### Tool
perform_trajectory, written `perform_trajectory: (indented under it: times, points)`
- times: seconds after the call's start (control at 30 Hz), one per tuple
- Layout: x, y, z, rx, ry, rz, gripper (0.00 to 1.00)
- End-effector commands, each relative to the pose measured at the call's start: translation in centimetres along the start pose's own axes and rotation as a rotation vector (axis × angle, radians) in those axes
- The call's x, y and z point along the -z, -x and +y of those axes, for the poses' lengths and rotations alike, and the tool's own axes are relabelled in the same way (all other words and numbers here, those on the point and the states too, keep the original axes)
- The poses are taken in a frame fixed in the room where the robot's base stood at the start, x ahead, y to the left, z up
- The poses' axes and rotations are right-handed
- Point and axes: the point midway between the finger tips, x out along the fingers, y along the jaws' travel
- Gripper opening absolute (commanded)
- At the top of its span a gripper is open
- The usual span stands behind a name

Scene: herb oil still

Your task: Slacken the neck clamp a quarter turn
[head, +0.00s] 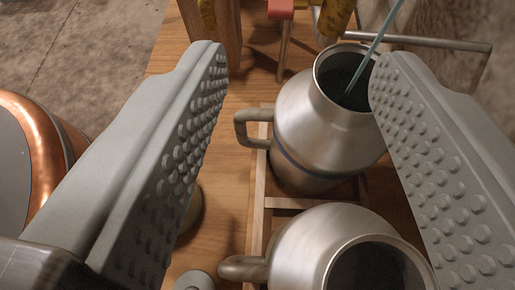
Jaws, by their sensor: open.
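My gripper (299,62) is open, its two grey studded fingers spread wide with nothing between the tips. The right finger overlaps the rim of a steel can (318,125) from this viewpoint; I cannot tell whether they touch. The can has a side handle and an open, dark mouth. A thin pale blue tube or rod (372,52) slants into that mouth. I cannot make out a neck clamp. At the left edge is part of a rounded copper vessel (42,150) with a grey face, partly hidden behind the left finger.
A wooden post (226,30), a red piece (281,9) and a metal bar (440,42) are at the back. Stone floor lies at upper left.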

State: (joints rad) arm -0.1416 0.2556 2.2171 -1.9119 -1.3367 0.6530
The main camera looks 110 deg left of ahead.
Motion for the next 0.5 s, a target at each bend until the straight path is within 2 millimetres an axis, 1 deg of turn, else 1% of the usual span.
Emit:
perform_trajectory:
  times: [0.1, 0.27, 0.5]
  points:
    - [-0.6, -0.4, -0.4, 0.037, -0.014, 0.002, 0.47]
    - [-0.7, -1.6, -0.6, 0.046, -0.017, 0.003, 0.47]
    - [-0.7, -5.1, -0.7, 0.045, -0.015, 0.002, 0.47]
